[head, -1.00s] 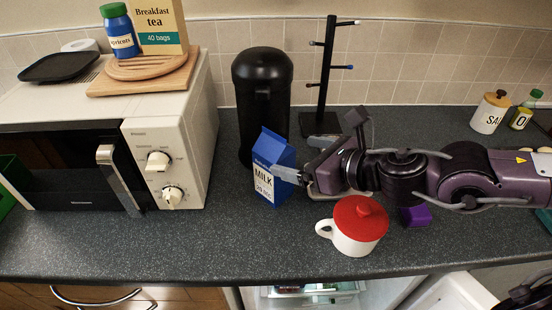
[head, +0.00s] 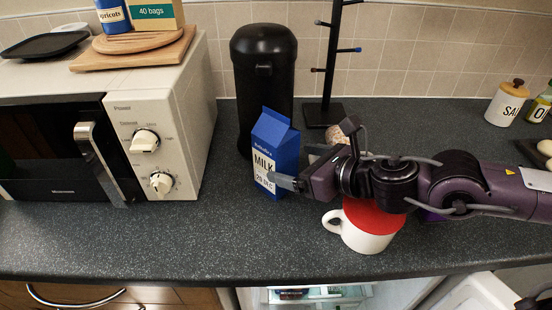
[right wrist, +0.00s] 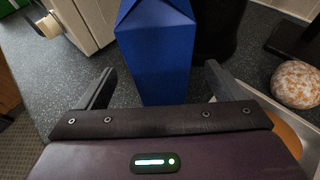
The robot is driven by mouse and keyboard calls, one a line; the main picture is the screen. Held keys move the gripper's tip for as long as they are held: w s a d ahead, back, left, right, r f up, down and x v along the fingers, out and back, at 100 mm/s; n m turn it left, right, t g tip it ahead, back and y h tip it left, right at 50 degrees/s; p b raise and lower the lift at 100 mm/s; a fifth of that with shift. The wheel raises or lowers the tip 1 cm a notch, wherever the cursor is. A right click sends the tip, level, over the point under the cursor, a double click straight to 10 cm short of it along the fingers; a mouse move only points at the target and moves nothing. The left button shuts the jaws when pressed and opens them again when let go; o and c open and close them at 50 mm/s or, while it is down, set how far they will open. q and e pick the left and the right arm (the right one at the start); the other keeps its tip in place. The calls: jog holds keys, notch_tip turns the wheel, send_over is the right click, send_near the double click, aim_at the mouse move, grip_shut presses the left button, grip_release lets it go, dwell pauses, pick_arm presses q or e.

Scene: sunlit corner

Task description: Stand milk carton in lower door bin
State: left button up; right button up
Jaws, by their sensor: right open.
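The blue milk carton (head: 280,139) stands upright on the dark counter in front of a black flask. My right gripper (head: 297,168) is open beside its right side, with the near finger overlapping the lower label in the head view. In the right wrist view the carton (right wrist: 156,55) stands ahead, between the lines of the two open fingers (right wrist: 158,86); contact is not clear. The fridge (head: 320,293) is open below the counter edge, and part of its white door (head: 482,293) shows at lower right. The lower door bin is not visible. My left gripper is not in view.
A mug tree (head: 327,70) and a speckled ball (head: 336,134) are behind the gripper.

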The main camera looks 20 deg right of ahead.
aim_at(289, 159)
jog(key=shift+w+a+f, duration=0.15)
jog(key=shift+w+a, duration=0.1)
jog(key=shift+w, duration=0.2)
jog(key=shift+w+a+p, duration=0.45)
jog(key=shift+w+p, duration=0.1)
jog(key=shift+w, duration=0.2)
jog(key=p+x, duration=0.1)
jog(key=x, duration=0.1)
jog(key=shift+w+a+f, duration=0.1)
jog(key=shift+w, duration=0.2)
jog(key=shift+w+a+f, duration=0.2)
jog(key=shift+w+f, duration=0.1)
jog(key=shift+w, duration=0.05)
